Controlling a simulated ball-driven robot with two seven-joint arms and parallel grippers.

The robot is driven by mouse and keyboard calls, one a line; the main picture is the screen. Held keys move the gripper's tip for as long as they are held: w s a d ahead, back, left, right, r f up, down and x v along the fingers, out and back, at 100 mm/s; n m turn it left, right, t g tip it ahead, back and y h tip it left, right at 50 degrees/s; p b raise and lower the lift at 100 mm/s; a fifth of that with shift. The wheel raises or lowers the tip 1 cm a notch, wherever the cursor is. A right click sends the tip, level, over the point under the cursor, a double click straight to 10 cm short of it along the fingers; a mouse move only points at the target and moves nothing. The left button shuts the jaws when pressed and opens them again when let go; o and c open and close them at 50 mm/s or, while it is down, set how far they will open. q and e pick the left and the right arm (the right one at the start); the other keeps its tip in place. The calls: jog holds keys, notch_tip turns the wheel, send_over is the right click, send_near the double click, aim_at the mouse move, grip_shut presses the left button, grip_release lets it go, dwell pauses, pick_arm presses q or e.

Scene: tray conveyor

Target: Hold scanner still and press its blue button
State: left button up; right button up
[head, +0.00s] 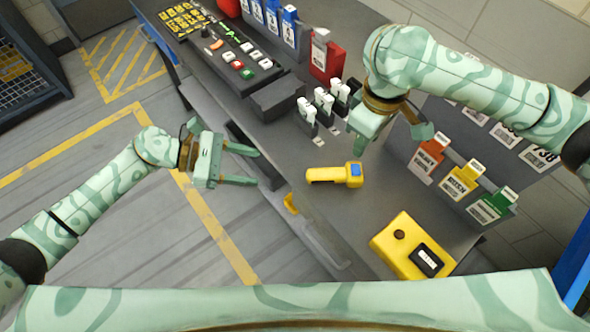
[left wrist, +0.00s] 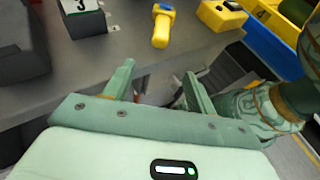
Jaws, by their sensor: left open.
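The yellow scanner (head: 328,174) lies on the grey worktop. Its blue button (head: 355,169) faces up on the wider right end. In the left wrist view the scanner (left wrist: 161,30) lies beyond my fingertips, with its blue part at the far end. My left gripper (head: 256,166) is open and empty, left of the scanner and apart from it, near the worktop's front edge. Its two spread fingers also show in the left wrist view (left wrist: 159,72). My right gripper (head: 390,140) hangs above and to the right of the scanner, not touching it. Its jaw opening is unclear from this angle.
A yellow box (head: 393,243) with a dark panel stands on the worktop to the right. White-topped holders (head: 322,104) stand behind the scanner. Red, yellow and green tagged pieces (head: 460,182) line the right back. A button panel (head: 235,55) is at the far left. Worktop around the scanner is clear.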

aim_at(300, 179)
pick_arm(q)
jog(key=x, duration=1.3)
jog(key=shift+c, duration=0.3)
jog(key=c, duration=1)
jog(key=shift+a, duration=0.1)
jog(key=shift+c, duration=0.8)
pick_arm(e)
jog(key=shift+c, duration=0.6)
grip_shut()
